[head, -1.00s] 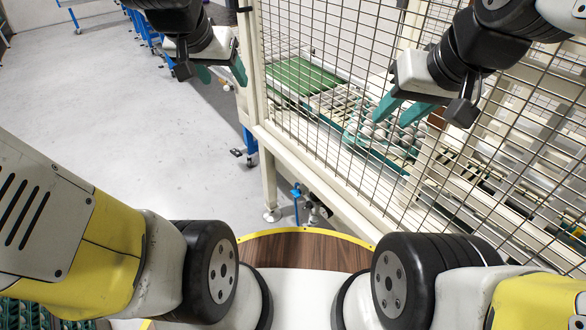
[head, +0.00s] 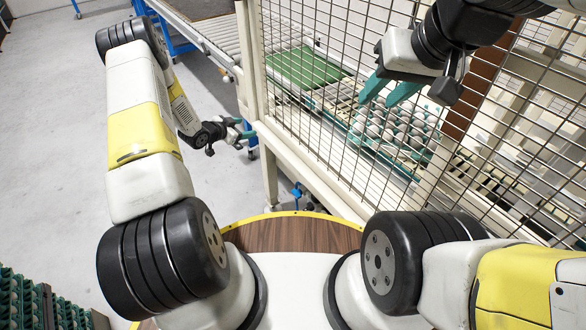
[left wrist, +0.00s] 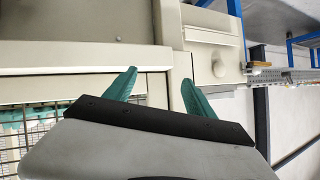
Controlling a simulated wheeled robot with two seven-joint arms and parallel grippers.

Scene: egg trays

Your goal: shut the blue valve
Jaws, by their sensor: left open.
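The small blue valve (head: 297,192) shows low down below the fence frame, just beyond my base's front edge; it is small and partly hidden. My left gripper (head: 246,129) is open and empty beside the fence's corner post, up and to the left of the valve. In the left wrist view its two teal fingers (left wrist: 158,78) stand apart before a cream frame, and no valve shows there. My right gripper (head: 380,98) is open and empty in front of the wire mesh, up and to the right of the valve.
A wire mesh fence with a cream frame (head: 305,175) stands ahead. Behind it is a tray of eggs (head: 365,128) and a green belt (head: 300,70). A roller conveyor (head: 205,30) runs at the back. Stacked green trays (head: 35,300) stand at lower left. Floor at left is clear.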

